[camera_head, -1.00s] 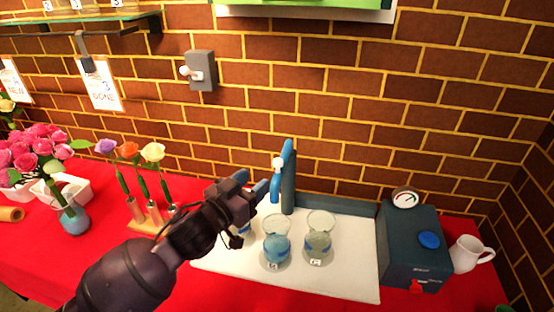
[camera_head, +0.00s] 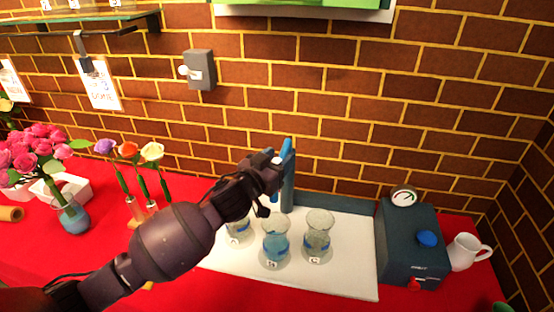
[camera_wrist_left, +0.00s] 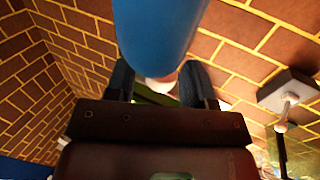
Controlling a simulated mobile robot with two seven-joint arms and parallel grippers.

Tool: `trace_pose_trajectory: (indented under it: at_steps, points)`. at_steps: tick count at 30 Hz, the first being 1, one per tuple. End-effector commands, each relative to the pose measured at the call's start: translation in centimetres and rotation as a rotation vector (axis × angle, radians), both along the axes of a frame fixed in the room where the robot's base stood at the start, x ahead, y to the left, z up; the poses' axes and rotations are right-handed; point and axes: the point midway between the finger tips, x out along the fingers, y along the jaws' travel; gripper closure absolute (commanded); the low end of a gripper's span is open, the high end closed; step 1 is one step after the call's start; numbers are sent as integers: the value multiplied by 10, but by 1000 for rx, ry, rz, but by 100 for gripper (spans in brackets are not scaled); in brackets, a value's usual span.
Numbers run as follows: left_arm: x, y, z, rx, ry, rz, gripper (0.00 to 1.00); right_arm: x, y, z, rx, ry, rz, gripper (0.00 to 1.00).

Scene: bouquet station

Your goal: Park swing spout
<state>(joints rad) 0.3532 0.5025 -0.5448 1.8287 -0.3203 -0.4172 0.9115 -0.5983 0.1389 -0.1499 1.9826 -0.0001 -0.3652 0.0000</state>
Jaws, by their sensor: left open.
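The blue swing spout (camera_head: 287,148) sits at the top of a dark blue post (camera_head: 288,190) behind the glass beakers. My left gripper (camera_head: 272,167) is right at the spout and hides part of it, including its lower end. In the left wrist view the blue spout (camera_wrist_left: 158,28) fills the top middle, just beyond the fingertips. The two fingers (camera_wrist_left: 158,82) stand apart with a gap between them, and a pale rounded part shows in that gap. The gripper is open; I cannot tell whether it touches the spout. My right gripper is not in view.
Three glass beakers stand on the white mat (camera_head: 345,280): a left one (camera_head: 239,230) near my arm, a middle one (camera_head: 275,242) with blue liquid, and a right one (camera_head: 317,236). A dark box with a gauge (camera_head: 410,245) and a white mug (camera_head: 467,251) stand right. Flowers (camera_head: 128,150) stand left.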

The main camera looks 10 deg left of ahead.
Motion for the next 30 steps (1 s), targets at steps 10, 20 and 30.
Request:
trace_pose_trajectory:
  at_steps: [10,20,30]
  points:
    - [0,0,0,0,0,0,93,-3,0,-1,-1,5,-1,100]
    - [0,-1,0,-1,-1,4,100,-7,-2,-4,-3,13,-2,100]
    - [0,-11,-1,-6,1,68,100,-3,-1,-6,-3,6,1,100]
